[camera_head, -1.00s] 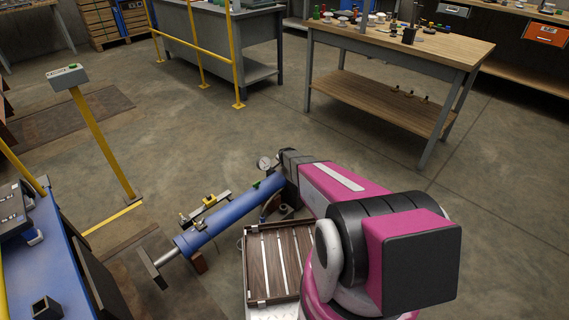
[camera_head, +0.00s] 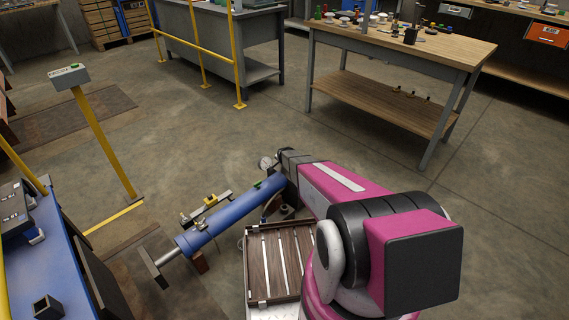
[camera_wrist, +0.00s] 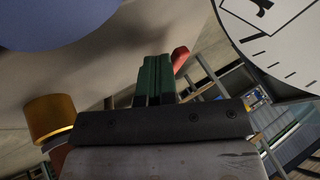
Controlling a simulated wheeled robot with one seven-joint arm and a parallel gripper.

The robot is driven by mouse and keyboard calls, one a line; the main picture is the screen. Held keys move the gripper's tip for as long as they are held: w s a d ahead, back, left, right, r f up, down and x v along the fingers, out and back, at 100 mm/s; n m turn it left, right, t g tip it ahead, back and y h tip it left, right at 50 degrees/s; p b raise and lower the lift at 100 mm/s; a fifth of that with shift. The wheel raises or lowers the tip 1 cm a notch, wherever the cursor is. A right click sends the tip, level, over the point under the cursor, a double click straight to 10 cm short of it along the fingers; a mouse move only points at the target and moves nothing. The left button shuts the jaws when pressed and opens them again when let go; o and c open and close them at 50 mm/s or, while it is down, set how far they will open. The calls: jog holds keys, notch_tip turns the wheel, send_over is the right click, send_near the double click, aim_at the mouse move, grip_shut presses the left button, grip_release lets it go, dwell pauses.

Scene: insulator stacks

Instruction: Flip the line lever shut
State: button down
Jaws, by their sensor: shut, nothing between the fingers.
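My gripper (camera_wrist: 154,80) shows in the wrist view as green fingers pressed together, shut and empty. A small red piece (camera_wrist: 180,57) shows just right of and behind the fingertips; it may be the line lever's handle, but I cannot tell, nor whether the fingers touch it. A pressure gauge (camera_wrist: 285,45) with a white dial fills the upper right. A blue rounded body (camera_wrist: 55,20) fills the upper left. In the head view, the blue cylinder (camera_head: 215,224) lies tilted beside my arm, with the gauge (camera_head: 266,163) at its far end. My arm hides the gripper there.
A brass-coloured fitting (camera_wrist: 50,115) is left of my gripper. A slatted crate (camera_head: 250,290) sits beside my arm's base. A blue bench (camera_head: 62,270) and a yellow post (camera_head: 103,145) stand at the left. A wooden worktable (camera_head: 440,58) is behind. Open floor lies at the right.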

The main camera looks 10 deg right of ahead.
jog(key=shift+w+a, duration=0.7)
dwell(0.4)
